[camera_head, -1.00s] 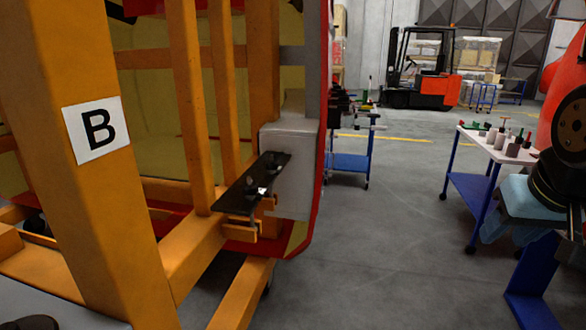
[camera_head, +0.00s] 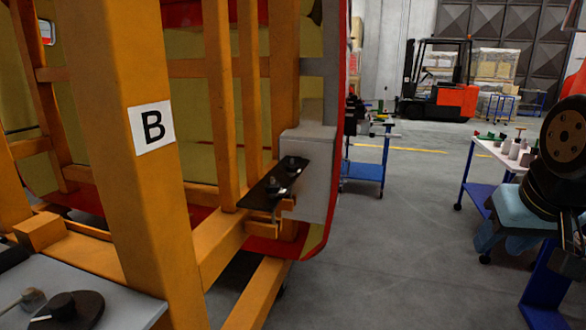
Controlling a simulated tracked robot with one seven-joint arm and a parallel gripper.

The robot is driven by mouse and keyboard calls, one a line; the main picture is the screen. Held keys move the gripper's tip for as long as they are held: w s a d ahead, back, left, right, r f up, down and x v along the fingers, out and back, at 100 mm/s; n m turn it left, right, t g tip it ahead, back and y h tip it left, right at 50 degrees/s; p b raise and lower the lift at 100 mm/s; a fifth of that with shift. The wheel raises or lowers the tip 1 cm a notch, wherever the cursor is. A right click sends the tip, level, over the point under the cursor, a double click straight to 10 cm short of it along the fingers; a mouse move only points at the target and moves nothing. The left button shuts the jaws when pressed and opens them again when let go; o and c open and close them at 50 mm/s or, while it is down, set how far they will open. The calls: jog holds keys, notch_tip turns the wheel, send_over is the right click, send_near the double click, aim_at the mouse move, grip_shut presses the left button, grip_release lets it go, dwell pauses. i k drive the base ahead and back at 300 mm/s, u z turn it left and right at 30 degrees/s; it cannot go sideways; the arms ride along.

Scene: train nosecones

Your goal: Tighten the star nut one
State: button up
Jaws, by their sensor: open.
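A black plate (camera_head: 262,190) sits on the orange frame beside a grey box-shaped block. Two dark knob-like pieces stand on it: a rear knob (camera_head: 292,163) and a front knob (camera_head: 272,184). Both are small, and I cannot tell which, if either, is star nut one or how tight it sits. A dark arm part with a round disc shows at the right edge, likely my own.
A grey surface (camera_head: 120,293) with a black disc (camera_head: 70,310) lies at bottom left. A tool cart (camera_head: 365,170) and forklift (camera_head: 438,95) stand behind. Grey floor (camera_head: 400,240) is clear between.

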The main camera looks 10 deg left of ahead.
aim_at(291, 170)
jog(key=i, duration=0.9)
jog(key=z, duration=0.05)
